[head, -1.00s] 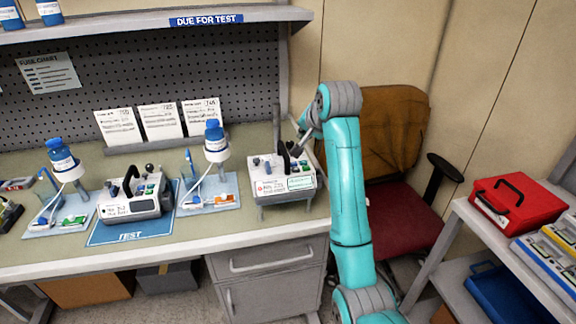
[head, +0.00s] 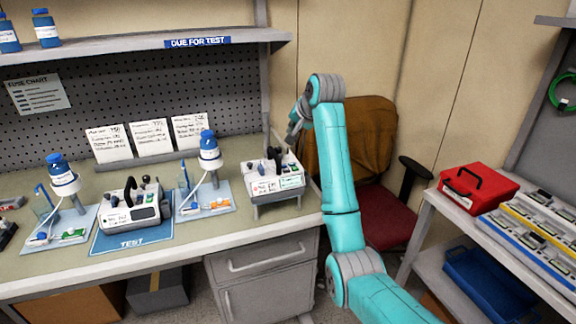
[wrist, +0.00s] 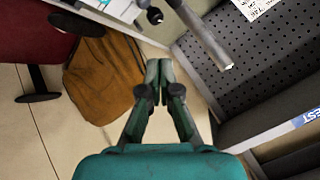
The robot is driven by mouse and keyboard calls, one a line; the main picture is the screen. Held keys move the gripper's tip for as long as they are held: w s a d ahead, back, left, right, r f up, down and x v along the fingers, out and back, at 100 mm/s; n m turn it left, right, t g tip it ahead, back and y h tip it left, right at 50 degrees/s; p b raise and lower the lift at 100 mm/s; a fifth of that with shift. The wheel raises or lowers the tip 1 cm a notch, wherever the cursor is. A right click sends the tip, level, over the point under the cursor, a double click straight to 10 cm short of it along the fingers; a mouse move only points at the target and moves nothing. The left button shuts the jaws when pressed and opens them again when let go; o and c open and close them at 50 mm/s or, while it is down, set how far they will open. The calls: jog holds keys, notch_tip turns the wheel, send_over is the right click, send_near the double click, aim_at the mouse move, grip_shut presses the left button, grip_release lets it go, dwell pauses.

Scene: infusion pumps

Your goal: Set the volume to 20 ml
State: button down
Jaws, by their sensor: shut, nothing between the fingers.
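A white pump (head: 272,184) with a dark handle stands on a small grey stand at the right end of the bench. Another pump (head: 132,208) sits on the blue TEST mat (head: 132,241); its display is too small to read. My gripper (head: 294,130) is above and behind the right pump, apart from it. In the wrist view, my gripper (wrist: 158,70) has its fingertips together with nothing between them. Part of a white pump (wrist: 108,8) with dark knobs shows at that view's top edge; its front is cut off.
Drip stands with blue-capped bottles (head: 209,150) flank the mat pump. Cards (head: 150,139) stand behind. A shelf (head: 110,48) overhangs the bench. A chair (head: 385,220) is right of the bench; a red case (head: 478,188) sits on the right rack. A grey post (wrist: 205,40) is near my gripper.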

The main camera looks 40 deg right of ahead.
aim_at(293, 164)
jog(key=shift+f, duration=0.15)
jog(key=shift+f, duration=4.25)
jog(key=shift+f, duration=0.1)
jog(key=shift+f, duration=0.35)
jog(key=shift+f, duration=0.45)
jog(key=shift+r, duration=0.9)
jog(key=shift+r, duration=0.1)
jog(key=shift+r, duration=2.4)
